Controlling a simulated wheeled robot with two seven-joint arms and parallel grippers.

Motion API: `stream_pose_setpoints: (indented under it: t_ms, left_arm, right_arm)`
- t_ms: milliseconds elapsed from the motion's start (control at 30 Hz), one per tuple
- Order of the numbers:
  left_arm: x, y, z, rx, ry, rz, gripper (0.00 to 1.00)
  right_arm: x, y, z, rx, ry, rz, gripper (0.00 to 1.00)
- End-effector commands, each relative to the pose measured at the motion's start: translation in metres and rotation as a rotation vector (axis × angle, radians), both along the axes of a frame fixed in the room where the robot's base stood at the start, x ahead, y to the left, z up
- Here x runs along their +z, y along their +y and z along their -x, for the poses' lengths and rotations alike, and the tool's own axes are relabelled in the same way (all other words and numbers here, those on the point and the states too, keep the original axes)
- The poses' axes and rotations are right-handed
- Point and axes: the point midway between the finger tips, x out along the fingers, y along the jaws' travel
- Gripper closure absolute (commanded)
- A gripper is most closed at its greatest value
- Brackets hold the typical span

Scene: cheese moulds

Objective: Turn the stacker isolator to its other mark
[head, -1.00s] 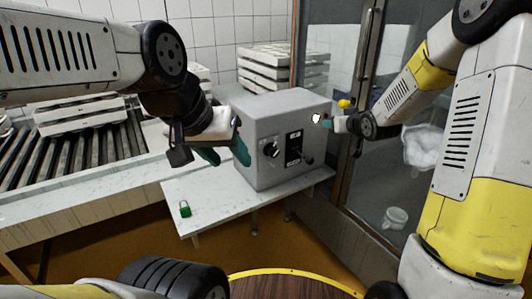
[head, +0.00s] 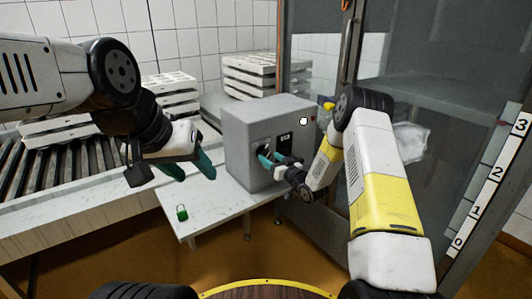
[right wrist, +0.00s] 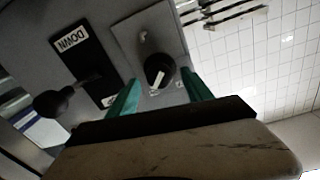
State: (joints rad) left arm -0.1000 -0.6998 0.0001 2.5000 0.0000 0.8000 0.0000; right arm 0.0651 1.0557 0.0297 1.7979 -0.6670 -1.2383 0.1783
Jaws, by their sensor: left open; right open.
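The isolator is a round black knob with a white pointer bar, seen in the right wrist view (right wrist: 160,72) on a grey plate. Small marks sit around it, too small to read surely; the bar slants toward the plate's lower edge in that view. In the head view the knob is mostly hidden behind my right gripper (head: 266,157) on the front of the grey cabinet (head: 237,140). My right gripper's teal fingers (right wrist: 160,94) are open, one on each side of the knob; contact cannot be told. My left gripper (head: 188,168) is open and empty, left of the cabinet.
Beside the knob is a black ball-ended lever (right wrist: 52,103) with a DOWN label (right wrist: 70,57). A green padlock (head: 182,213) lies on the white table (head: 215,205). A roller conveyor (head: 60,170) and stacked white moulds (head: 250,75) stand behind. A glass door frame is at the right.

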Motion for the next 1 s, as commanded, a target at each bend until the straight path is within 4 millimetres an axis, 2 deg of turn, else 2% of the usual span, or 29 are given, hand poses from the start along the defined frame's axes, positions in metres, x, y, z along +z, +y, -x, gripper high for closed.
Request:
stream_pose_setpoints:
  t_ms: [200, 533, 567, 800, 833, 1000]
  left_arm:
    - [0.0, 0.0, 0.0, 0.0, 0.0, 0.0, 0.5]
    - [0.0, 0.0, 0.0, 0.0, 0.0, 0.0, 0.5]
    - [0.0, 0.0, 0.0, 0.0, 0.0, 0.0, 0.5]
    - [0.0, 0.0, 0.0, 0.0, 0.0, 0.0, 0.5]
    - [0.0, 0.0, 0.0, 0.0, 0.0, 0.0, 0.5]
    - [0.0, 0.0, 0.0, 0.0, 0.0, 0.0, 0.5]
  right_arm:
    - [0.0, 0.015, -0.022, 0.0, 0.0, 0.0, 0.41]
    - [0.0, 0.018, -0.027, -0.001, 0.002, 0.0, 0.41]
    - [0.0, 0.017, -0.026, -0.001, 0.002, 0.0, 0.43]
    - [0.0, 0.016, -0.027, -0.004, 0.001, 0.001, 0.9]
    - [0.0, 0.016, -0.027, -0.004, 0.001, 0.001, 0.95]
    - [0.0, 0.014, -0.028, -0.007, 0.001, 0.002, 0.95]
